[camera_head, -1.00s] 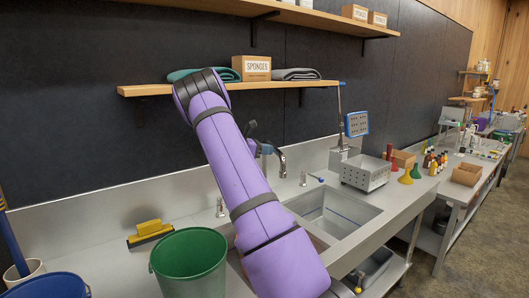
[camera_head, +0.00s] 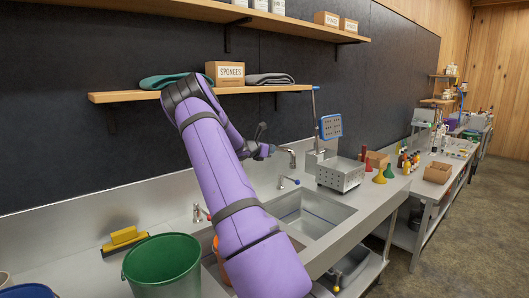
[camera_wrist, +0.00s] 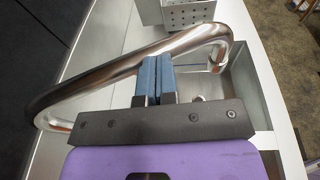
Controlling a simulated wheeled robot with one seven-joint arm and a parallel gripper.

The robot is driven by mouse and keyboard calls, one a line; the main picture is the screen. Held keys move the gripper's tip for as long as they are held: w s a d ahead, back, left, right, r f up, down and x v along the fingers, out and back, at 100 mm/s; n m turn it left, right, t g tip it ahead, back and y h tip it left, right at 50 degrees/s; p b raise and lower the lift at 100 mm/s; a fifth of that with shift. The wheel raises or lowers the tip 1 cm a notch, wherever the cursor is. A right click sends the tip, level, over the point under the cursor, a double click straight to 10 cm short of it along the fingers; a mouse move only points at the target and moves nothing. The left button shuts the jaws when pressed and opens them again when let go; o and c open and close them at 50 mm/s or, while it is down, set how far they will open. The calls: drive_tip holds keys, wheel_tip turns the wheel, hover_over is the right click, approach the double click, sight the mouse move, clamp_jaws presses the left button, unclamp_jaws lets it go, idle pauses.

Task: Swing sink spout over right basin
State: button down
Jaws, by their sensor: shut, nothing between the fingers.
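The chrome sink spout (camera_head: 288,151) curves out from behind my gripper, its tip near the back edge of the right basin (camera_head: 316,213). In the wrist view the spout (camera_wrist: 100,83) is a bent pipe crossing behind my fingers, its end bending down at the right. My gripper (camera_head: 264,151) is shut and empty beside the spout; its blue fingertips (camera_wrist: 156,68) overlap the pipe in the wrist view. I cannot tell whether they touch it. The left basin (camera_head: 210,262) and the spout's base are mostly hidden by my arm.
A green bucket (camera_head: 162,267) stands left of the basins, with a yellow squeegee (camera_head: 124,239) behind it. A perforated metal box (camera_head: 340,174) and a stand with a blue panel (camera_head: 330,127) are right of the spout. A shelf (camera_head: 125,96) hangs above.

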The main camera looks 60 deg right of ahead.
drive_tip(key=d, duration=0.4)
drive_tip(key=shift+d, duration=0.35)
drive_tip(key=shift+w+d+r, duration=0.1)
drive_tip(key=shift+w+d, duration=0.15)
drive_tip(key=shift+d, duration=0.65)
drive_tip(key=shift+r, duration=0.15)
drive_tip(key=shift+a, duration=0.1)
